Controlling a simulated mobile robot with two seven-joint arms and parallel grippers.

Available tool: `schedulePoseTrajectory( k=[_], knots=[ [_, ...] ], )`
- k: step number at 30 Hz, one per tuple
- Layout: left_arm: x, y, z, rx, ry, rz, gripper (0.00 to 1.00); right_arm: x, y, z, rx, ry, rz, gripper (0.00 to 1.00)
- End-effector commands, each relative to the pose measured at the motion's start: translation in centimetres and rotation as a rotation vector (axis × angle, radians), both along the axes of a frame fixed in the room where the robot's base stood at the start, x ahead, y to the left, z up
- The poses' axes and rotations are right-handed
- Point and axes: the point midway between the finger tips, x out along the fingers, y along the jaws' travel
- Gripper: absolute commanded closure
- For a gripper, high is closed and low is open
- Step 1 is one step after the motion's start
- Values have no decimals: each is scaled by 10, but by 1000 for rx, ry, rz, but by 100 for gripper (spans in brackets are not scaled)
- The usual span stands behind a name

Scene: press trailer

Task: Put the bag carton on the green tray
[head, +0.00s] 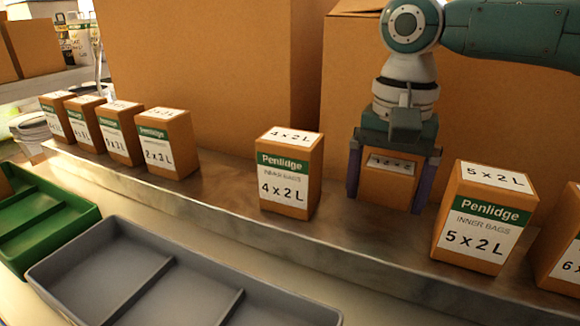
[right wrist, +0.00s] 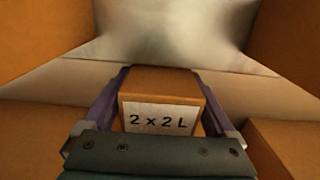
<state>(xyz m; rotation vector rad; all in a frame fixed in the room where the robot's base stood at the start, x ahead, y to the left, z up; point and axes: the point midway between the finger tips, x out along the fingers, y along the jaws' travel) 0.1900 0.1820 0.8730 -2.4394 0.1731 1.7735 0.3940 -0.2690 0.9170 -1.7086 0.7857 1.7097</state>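My right gripper (head: 391,185) points down with one finger on each side of a brown carton (head: 387,188) and is shut on it. In the right wrist view the carton (right wrist: 165,82) fills the space between the fingers and its label reads 2 x 2 L. The face toward the head camera looks plain. Whether its base touches the shelf is unclear. The green tray (head: 84,217), with a divider, is at the far left, cut by the picture edge. My left gripper is not in view.
A carton marked 4 x 2 L (head: 290,175) stands left of the held one, and one marked 5 x 2 L (head: 484,220) right. Several similar cartons (head: 168,145) stand at the left. Large boxes (head: 210,70) rise behind. A grey tray (head: 215,277) lies below the shelf edge.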

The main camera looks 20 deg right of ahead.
Motion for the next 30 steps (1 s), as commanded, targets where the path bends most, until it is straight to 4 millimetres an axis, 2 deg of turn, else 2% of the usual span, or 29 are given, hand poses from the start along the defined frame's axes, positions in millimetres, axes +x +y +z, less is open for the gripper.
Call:
schedulePoseTrajectory(
  k=[2,11,14,24,29,30],
  knots=[
    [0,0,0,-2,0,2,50,0,0,0,0,0,0,0],
    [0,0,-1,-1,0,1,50,0,-1,4,-1,-1,-1,0],
    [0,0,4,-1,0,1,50,1,0,18,1,-2,-1,0],
    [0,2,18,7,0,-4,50,1,0,93,1,-3,-1,0],
    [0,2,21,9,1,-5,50,1,0,115,2,-1,-1,0],
    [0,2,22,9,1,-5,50,1,0,119,2,-1,-1,3]
  ],
)
